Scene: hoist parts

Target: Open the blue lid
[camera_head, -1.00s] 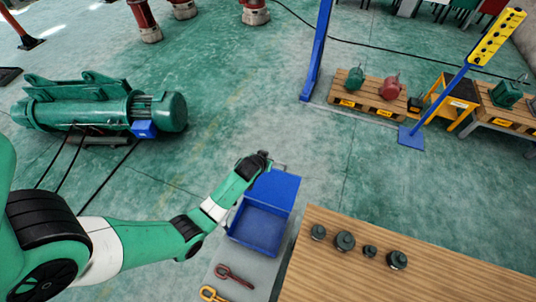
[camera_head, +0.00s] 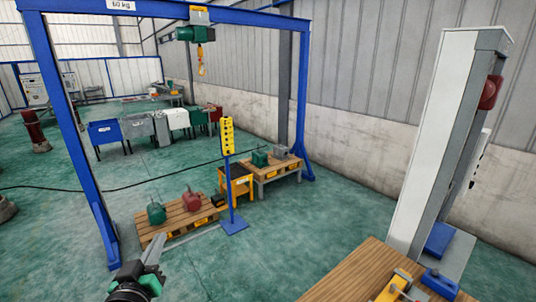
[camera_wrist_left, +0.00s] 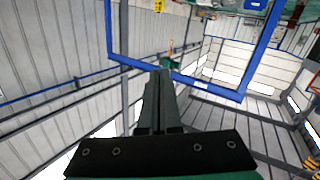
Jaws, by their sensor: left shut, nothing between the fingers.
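My left gripper (camera_head: 156,248) rises at the bottom left of the head view. Its fingers point up and away over open floor, shut with nothing between them. In the left wrist view the same fingers (camera_wrist_left: 160,78) lie together and point toward the walls and the overhead blue frame. My right gripper is not in view.
A blue gantry frame (camera_head: 200,14) with a hoist (camera_head: 198,33) stands ahead. Pallets with motors (camera_head: 180,215) and a yellow control post (camera_head: 228,137) stand beneath. A wooden table (camera_head: 345,284) and a tall white column (camera_head: 445,130) are at right. Green floor between is clear.

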